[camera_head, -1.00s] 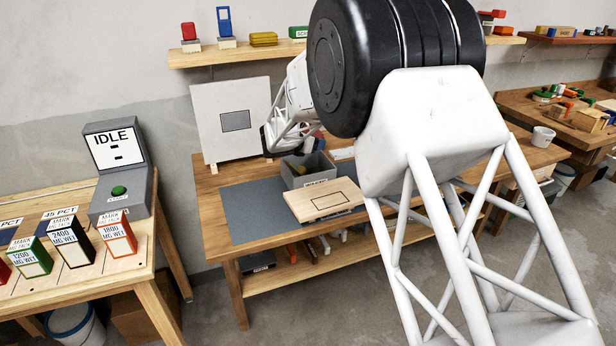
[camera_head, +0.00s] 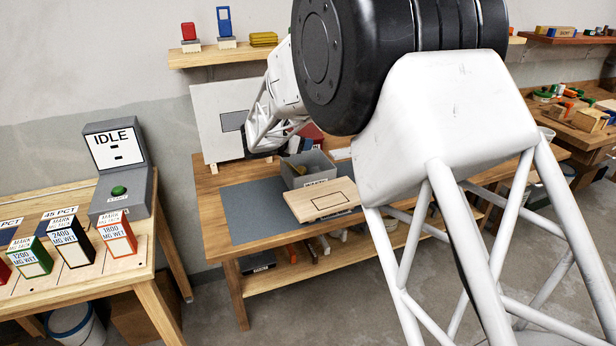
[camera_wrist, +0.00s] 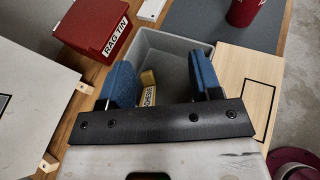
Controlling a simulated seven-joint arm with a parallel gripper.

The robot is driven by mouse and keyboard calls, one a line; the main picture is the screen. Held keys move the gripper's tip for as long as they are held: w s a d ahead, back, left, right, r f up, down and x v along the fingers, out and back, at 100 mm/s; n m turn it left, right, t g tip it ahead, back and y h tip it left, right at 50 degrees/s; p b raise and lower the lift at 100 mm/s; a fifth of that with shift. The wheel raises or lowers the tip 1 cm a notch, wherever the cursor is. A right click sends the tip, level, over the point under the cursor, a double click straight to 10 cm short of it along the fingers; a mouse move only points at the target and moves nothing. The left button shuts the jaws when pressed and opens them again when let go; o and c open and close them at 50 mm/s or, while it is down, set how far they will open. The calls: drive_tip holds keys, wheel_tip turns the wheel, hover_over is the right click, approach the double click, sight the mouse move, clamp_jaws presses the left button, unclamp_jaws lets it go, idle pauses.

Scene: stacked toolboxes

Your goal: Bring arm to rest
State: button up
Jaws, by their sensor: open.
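My gripper shows in the wrist view (camera_wrist: 163,85), with two blue fingers apart and nothing between them. It hangs above a grey bin (camera_wrist: 172,46) on the workbench. A yellow item (camera_wrist: 148,88) with a label lies inside the bin, seen between the fingers. In the head view the bin (camera_head: 313,166) stands behind a light wooden board with a black outline (camera_head: 320,199). My arm covers the middle of the head view, and the fingertips cannot be made out there.
A red rag tin (camera_wrist: 97,25) stands beside the bin. An upright white panel (camera_head: 218,120) is at the bench's back left. A left table holds an IDLE box (camera_head: 117,170) and several labelled blocks. A shelf (camera_head: 195,59) hangs above.

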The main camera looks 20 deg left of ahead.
idle(0.6)
drive_tip(key=s+d+r+m+g+h, duration=0.15)
drive_tip(key=d+r+m, duration=0.25)
drive_tip(key=d, duration=0.7)
drive_tip(key=s+d+r+m+g, duration=0.2)
drive_tip(key=d+r+m, duration=0.2)
drive_tip(key=d, duration=0.8)
drive_tip(key=s+d+r+m+g, duration=0.2)
drive_tip(key=s+d+m, duration=0.25)
drive_tip(key=d, duration=0.45)
drive_tip(key=s+d+r+m+g, duration=0.25)
drive_tip(key=s+d, duration=0.25)
drive_tip(key=d, duration=0.3)
drive_tip(key=s+d+m, duration=0.5)
drive_tip(key=s+d, duration=0.4)
drive_tip(key=s+d+f+m+y, duration=0.1)
drive_tip(key=s+d+m, duration=0.2)
drive_tip(key=s, duration=0.5)
drive_tip(key=s+d+f+m+g+y, duration=0.1)
drive_tip(key=s+d+f+m+y, duration=0.1)
drive_tip(key=s+m, duration=0.3)
drive_tip(key=s+d+f+m+g+y, duration=0.1)
drive_tip(key=s+d+m, duration=0.3)
drive_tip(key=s, duration=0.9)
drive_tip(key=shift+s+d+f+m+y, duration=0.2)
drive_tip(key=shift+d+m+y, duration=0.25)
drive_tip(key=shift+y, duration=0.3)
